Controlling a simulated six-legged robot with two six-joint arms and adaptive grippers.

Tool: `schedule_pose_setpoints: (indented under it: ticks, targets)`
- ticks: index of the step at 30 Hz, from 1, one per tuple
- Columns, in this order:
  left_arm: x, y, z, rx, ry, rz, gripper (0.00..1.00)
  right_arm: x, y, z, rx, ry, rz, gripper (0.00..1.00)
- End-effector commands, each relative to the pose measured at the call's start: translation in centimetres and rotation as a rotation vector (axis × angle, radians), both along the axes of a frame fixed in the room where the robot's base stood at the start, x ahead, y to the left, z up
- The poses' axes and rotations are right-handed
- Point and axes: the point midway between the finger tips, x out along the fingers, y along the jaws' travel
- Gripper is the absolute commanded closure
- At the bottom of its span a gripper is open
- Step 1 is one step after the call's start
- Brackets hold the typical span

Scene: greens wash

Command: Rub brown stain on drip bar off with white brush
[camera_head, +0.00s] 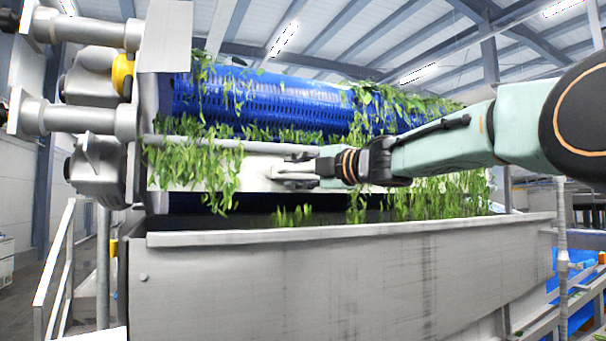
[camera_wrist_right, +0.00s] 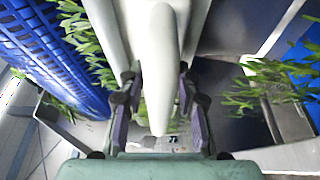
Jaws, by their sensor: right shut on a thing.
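My right gripper (camera_head: 296,172) reaches in from the right, in front of the pale drip bar (camera_head: 262,148) below the blue drum. In the right wrist view, the gripper (camera_wrist_right: 158,105) is shut on the white brush, whose long handle (camera_wrist_right: 162,70) runs between its two dark fingers. The bristles are not clearly visible, and I cannot tell whether the brush touches the bar. No brown stain is distinguishable; the gripper, arm and greens cover part of the bar. My left gripper is not in view.
The blue perforated drum (camera_head: 262,98) stands behind, draped with leafy greens (camera_head: 215,172). A grey metal trough (camera_head: 340,275) runs along the front below the arm. Pipes and a motor housing (camera_head: 95,165) stand at the left.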

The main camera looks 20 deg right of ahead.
Motion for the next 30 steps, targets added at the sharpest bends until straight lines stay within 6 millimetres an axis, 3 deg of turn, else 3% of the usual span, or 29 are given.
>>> schedule_pose_setpoints:
  ticks: [6,30]
  targets:
    - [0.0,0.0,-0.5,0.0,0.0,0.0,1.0,-0.1,1.8,-0.1,-0.003,0.001,0.0,1.0]
    - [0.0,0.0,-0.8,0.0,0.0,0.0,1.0,0.0,5.7,-0.1,0.0,0.001,-0.001,1.0]
